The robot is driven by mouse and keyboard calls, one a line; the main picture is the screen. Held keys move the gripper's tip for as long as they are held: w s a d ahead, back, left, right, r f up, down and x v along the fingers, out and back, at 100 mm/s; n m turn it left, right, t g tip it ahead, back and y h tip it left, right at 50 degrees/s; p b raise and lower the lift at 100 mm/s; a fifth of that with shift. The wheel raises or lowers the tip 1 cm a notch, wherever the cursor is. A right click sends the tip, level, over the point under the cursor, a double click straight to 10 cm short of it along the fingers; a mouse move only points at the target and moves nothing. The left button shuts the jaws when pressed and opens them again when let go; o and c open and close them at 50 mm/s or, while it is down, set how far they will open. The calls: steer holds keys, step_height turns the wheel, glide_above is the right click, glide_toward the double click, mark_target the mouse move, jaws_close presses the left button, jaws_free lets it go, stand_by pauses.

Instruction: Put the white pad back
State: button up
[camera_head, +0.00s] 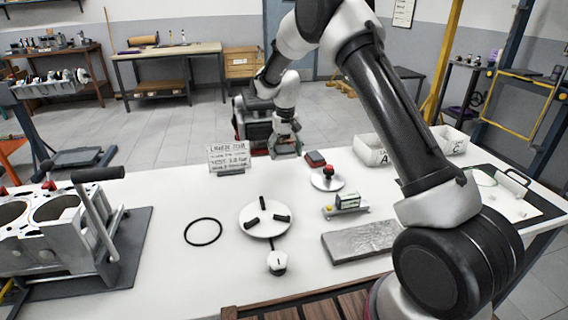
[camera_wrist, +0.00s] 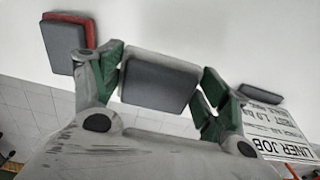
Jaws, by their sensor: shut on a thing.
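My gripper (camera_wrist: 160,88) is shut on the white pad (camera_wrist: 158,82), a small rounded block with a pale edge and a grey face, held between the green-lined fingers. In the head view my gripper (camera_head: 286,150) is at the far edge of the white table, left of the red pad. The pad is hard to make out there, and I cannot tell whether it touches the table. The red pad (camera_head: 315,158) lies on the table; in the wrist view it shows at upper left (camera_wrist: 68,42), apart from my fingers.
A printed sign (camera_head: 229,158) stands left of my gripper. A round plate with a red knob (camera_head: 327,181), a disc with black blocks (camera_head: 265,218), a black ring (camera_head: 203,231) and a metal slab (camera_head: 360,241) lie nearer. White bins (camera_head: 371,150) stand right.

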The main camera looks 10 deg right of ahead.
mark_target(286, 168)
steer(key=shift+d+f, duration=0.1)
steer(key=shift+f, duration=2.25)
steer(key=shift+f, duration=0.15)
steer(key=o, duration=1.1)
step_height(286, 168, up, 13)
steer(key=shift+f, duration=0.2)
